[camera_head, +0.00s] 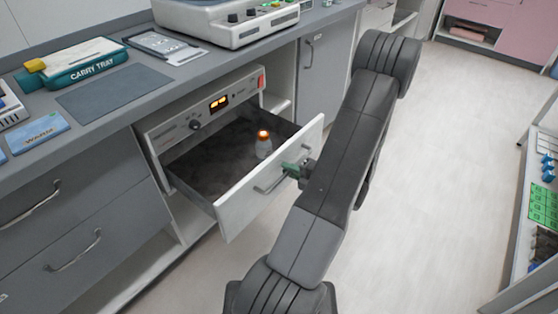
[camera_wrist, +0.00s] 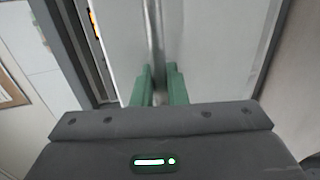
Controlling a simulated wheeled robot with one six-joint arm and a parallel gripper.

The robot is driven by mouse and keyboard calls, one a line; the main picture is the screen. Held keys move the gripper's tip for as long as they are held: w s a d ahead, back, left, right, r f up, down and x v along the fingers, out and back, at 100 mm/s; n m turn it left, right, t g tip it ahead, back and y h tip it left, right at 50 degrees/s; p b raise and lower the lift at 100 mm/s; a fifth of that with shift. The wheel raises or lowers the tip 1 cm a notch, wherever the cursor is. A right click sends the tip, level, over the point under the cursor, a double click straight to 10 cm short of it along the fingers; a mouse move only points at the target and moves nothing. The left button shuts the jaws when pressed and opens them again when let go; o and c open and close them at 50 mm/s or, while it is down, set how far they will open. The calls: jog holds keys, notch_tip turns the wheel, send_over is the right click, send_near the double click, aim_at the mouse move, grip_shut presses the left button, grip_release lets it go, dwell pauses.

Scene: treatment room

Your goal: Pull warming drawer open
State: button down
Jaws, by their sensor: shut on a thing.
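The warming drawer (camera_head: 232,207) is pulled out from its unit under the counter, with its dark inside showing. The drawer's bar handle (camera_head: 266,187) runs along the white front. My gripper (camera_head: 296,170) is at the right end of this handle. In the wrist view, its green fingers (camera_wrist: 160,85) are shut on the metal bar (camera_wrist: 157,40), one on each side. The drawer front (camera_wrist: 215,45) fills much of the wrist view behind the fingers.
The counter above holds a carry tray (camera_head: 84,66), a grey mat (camera_head: 113,96) and a white device (camera_head: 225,20). Grey drawers (camera_head: 75,215) are at the left. Open floor (camera_head: 430,180) lies at the right, up to another worktop (camera_head: 530,235).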

jog(key=shift+s+d, duration=0.35)
jog(key=shift+d, duration=0.15)
jog(key=c, duration=1.5)
grip_release()
jog(key=shift+d, duration=0.1)
jog(key=p+v, duration=0.2)
jog(key=v, duration=1.1)
jog(key=shift+s+d, duration=0.2)
jog(key=shift+d, duration=0.05)
jog(key=shift+a, duration=0.1)
jog(key=b+x, duration=0.2)
jog(key=x, duration=1.1)
jog(key=shift+w+a, duration=0.25)
jog(key=shift+a, duration=0.05)
